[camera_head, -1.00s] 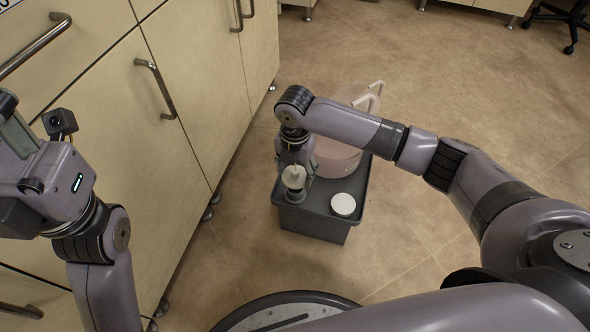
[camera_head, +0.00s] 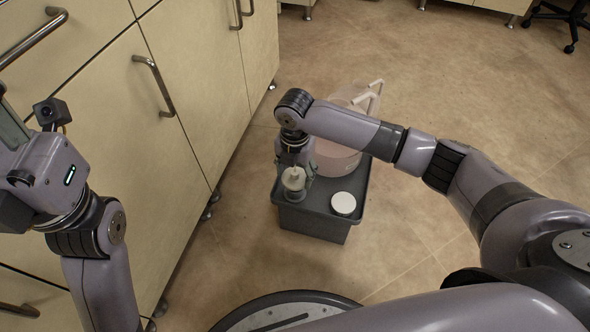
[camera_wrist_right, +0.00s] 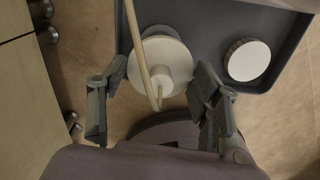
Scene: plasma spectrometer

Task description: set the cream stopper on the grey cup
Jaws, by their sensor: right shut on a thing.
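I cannot tell whether stopper and cup touch.
The grey bin (camera_head: 315,227) carries a round white lid (camera_head: 343,203) right of the cup and a large pinkish translucent jar (camera_head: 336,160) behind. Beige cabinets (camera_head: 150,130) with metal handles stand at left.

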